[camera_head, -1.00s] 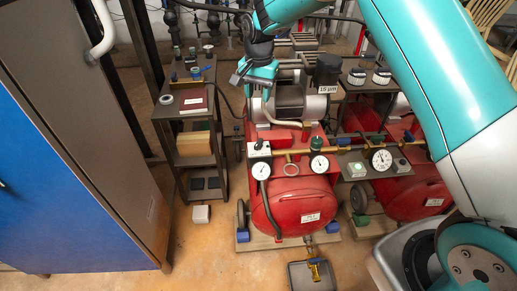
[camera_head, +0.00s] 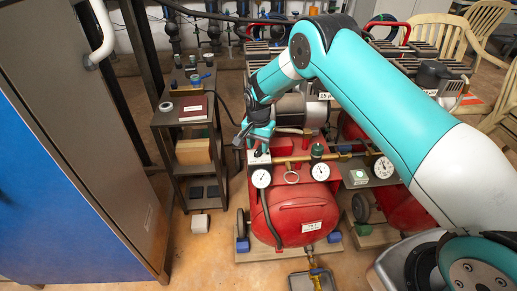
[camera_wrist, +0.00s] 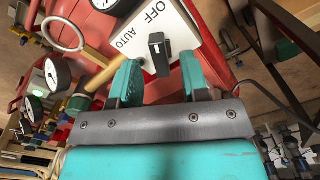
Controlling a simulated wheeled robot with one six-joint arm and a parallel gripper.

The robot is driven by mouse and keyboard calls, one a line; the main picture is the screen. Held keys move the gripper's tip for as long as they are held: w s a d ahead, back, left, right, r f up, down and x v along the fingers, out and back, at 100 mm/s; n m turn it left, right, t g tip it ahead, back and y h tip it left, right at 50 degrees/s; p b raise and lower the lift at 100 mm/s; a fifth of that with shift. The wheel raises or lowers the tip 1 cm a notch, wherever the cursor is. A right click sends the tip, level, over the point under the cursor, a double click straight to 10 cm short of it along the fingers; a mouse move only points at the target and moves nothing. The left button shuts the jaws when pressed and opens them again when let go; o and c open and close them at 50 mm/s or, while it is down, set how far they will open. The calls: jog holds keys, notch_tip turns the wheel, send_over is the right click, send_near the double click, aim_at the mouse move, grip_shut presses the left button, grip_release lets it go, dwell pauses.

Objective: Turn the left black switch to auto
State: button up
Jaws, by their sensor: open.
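The left black switch (camera_wrist: 158,52) stands on a white plate (camera_wrist: 182,32) marked OFF and AUTO. In the wrist view OFF is above the switch and AUTO is to its upper left. The switch runs roughly up and down in the picture, its upper end toward OFF. My gripper (camera_wrist: 158,78) is open, its teal fingers to the left and right of the switch's lower end. I cannot tell whether they touch it. In the head view my gripper (camera_head: 254,138) is just above the white plate (camera_head: 258,157) on the left red compressor, and the switch is largely hidden.
The left red tank (camera_head: 296,212) carries a brass pipe and gauges (camera_head: 261,178) beside the switch plate. A dark shelf (camera_head: 180,135) stands to the left, a second red compressor to the right. The floor in front is partly clear.

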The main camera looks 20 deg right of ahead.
jog(key=shift+f, duration=0.85)
jog(key=shift+c, duration=0.4)
grip_shut()
jog(key=shift+n, duration=0.3)
jog(key=n, duration=0.5)
jog(key=shift+b, duration=0.35)
jog(key=n, duration=0.6)
jog(key=shift+d, duration=0.1)
jog(key=shift+n, duration=0.3)
